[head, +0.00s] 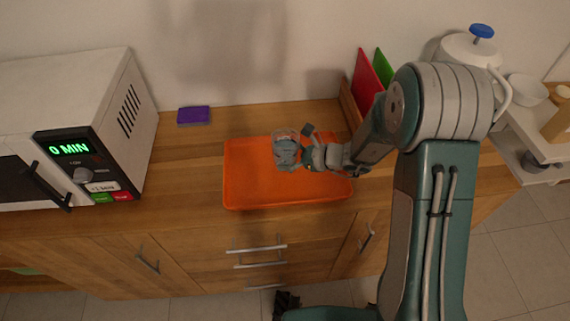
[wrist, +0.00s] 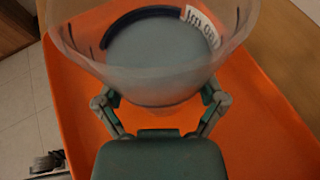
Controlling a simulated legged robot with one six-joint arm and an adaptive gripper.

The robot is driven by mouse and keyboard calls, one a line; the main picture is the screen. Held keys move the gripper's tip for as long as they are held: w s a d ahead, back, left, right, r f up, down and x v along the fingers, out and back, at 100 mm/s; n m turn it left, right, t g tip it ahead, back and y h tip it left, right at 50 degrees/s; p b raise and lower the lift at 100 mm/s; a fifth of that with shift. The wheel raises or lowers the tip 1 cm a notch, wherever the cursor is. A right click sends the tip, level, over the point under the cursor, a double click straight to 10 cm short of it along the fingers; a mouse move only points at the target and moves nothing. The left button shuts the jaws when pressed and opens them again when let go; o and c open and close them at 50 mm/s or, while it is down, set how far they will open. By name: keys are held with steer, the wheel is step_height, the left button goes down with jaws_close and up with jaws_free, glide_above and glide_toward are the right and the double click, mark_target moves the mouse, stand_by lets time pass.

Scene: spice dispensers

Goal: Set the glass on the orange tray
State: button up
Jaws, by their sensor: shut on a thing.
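The glass (wrist: 150,75) is clear and sits between my gripper's fingers in the wrist view. In the head view the glass (head: 286,136) shows partly behind my gripper (head: 290,152). My gripper, which also shows in the wrist view (wrist: 155,95), is shut on the glass. The orange tray (head: 250,188) lies on the wooden counter, and the glass and gripper are over its area. The tray (wrist: 75,110) fills much of the wrist view behind the glass. I cannot tell whether the glass touches the tray. The far part of the glass is cut off in the wrist view.
A white microwave (head: 100,110) stands at the left of the counter (head: 185,165). A purple sponge-like block (head: 194,115) lies near the wall. Red (head: 367,82) and green (head: 383,66) boards stand in a rack behind my arm.

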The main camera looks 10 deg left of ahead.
steer(key=shift+a+f, duration=0.15)
steer(key=shift+f, duration=0.75)
steer(key=shift+a+f, duration=0.1)
steer(key=shift+f, duration=0.8)
steer(key=o, duration=1)
steer(key=shift+f, duration=0.1)
